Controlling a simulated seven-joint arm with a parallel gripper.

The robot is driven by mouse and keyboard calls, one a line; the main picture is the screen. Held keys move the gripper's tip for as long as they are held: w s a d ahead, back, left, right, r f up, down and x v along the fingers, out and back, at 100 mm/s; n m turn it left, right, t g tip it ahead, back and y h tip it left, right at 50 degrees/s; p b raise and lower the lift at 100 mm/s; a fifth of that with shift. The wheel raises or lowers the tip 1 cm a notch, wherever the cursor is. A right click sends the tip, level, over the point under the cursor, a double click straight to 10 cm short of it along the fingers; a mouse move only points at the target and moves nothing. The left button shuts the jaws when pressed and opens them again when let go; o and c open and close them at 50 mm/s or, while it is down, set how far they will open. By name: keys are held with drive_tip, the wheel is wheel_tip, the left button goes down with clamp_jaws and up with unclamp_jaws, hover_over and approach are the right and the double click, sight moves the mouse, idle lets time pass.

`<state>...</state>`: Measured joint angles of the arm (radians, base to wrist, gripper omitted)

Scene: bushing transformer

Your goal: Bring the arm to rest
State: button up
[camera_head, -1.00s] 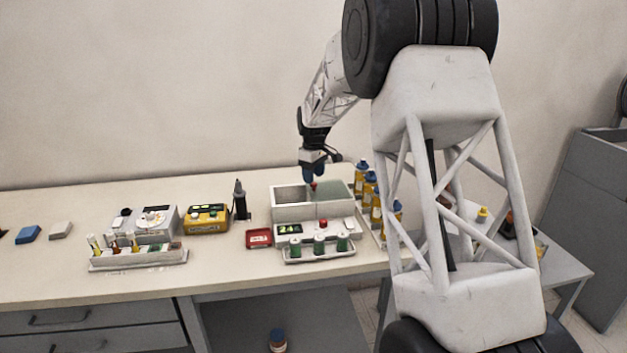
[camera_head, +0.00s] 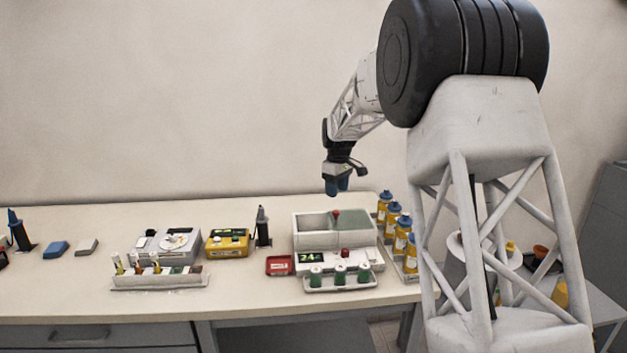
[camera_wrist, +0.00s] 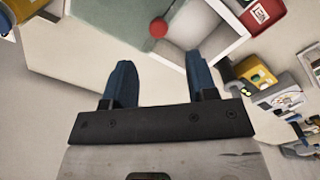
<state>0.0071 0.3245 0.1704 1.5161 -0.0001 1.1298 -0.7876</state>
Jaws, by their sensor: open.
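My gripper (camera_head: 337,188) hangs above the back of the bench, over the rear of the white bath unit (camera_head: 300,243). In the wrist view its two blue fingers (camera_wrist: 161,88) are apart with nothing between them. The bath unit has a greenish glass lid with a red knob (camera_head: 336,213); the lid covers its right part and the left part looks open. In the wrist view the red knob (camera_wrist: 158,28) lies beyond the fingertips, clear of them.
Several yellow bottles with blue caps (camera_head: 399,240) stand right of the bath. Green-bodied jars in a tray (camera_head: 340,284) stand before it. Space above the bench is clear.

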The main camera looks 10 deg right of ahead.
drive_tip(key=s+r+m+t, duration=0.15)
drive_tip(key=s+r, duration=0.35)
drive_tip(key=s, duration=1)
drive_tip(key=s+r+m, duration=0.3)
drive_tip(key=s+r, duration=0.2)
drive_tip(key=s, duration=1)
drive_tip(key=s+f+m, duration=0.2)
drive_tip(key=s+f, duration=0.2)
drive_tip(key=s, duration=1.1)
drive_tip(key=s+f+m+t, duration=0.1)
drive_tip(key=s+f, duration=0.3)
drive_tip(key=s, duration=1.1)
drive_tip(key=shift+m, duration=0.85)
